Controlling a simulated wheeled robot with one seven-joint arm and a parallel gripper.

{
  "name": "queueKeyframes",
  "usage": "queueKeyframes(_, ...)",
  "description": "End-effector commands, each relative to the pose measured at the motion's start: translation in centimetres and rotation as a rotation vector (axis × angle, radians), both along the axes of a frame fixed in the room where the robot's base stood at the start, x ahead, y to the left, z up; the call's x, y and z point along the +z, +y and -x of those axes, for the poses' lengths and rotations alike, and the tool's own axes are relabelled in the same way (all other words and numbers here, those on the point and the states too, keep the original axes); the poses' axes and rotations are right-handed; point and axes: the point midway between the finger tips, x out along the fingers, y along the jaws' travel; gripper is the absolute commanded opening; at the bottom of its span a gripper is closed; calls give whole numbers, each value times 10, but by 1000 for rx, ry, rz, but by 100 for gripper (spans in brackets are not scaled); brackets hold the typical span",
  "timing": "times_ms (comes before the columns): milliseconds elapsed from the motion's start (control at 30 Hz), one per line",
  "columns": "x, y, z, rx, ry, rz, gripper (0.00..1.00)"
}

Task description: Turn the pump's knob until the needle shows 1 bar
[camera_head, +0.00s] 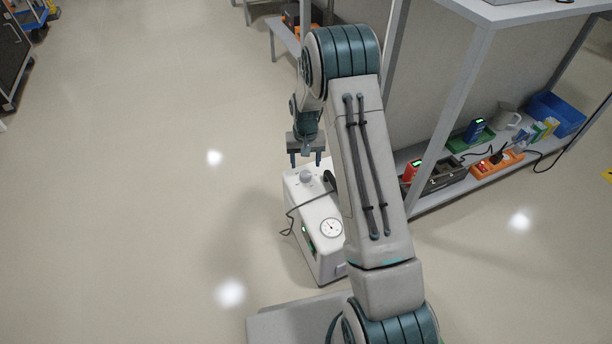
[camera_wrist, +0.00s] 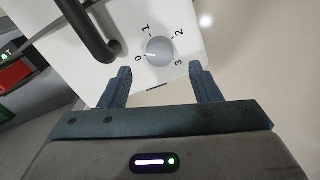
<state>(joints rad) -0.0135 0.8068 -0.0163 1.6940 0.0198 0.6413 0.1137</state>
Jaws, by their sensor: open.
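The white pump (camera_head: 318,245) stands on the floor, partly hidden behind my arm. Its grey round knob (camera_head: 306,176) is on the top at the far end. In the wrist view the knob (camera_wrist: 159,50) sits inside a printed scale from 0 to 3, and its white mark points toward 0. The round gauge (camera_head: 331,228) is on the pump's near top; its needle is too small to read. My gripper (camera_head: 306,162) is open above the knob end. In the wrist view its fingers (camera_wrist: 160,85) are apart, short of the knob, with nothing between them.
A black handle (camera_wrist: 92,32) rises from the pump top beside the knob. A dark cable (camera_head: 300,208) crosses the pump's top. A shelf rack (camera_head: 440,205) with several items stands to the right.

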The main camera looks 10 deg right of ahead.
Motion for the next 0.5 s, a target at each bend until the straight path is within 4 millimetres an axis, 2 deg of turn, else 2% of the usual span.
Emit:
queueKeyframes(33,-16,0,1,0,3,0,57)
queueKeyframes(200,-42,0,0,0,2,0,57)
queueKeyframes(500,-57,0,0,0,0,0,57)
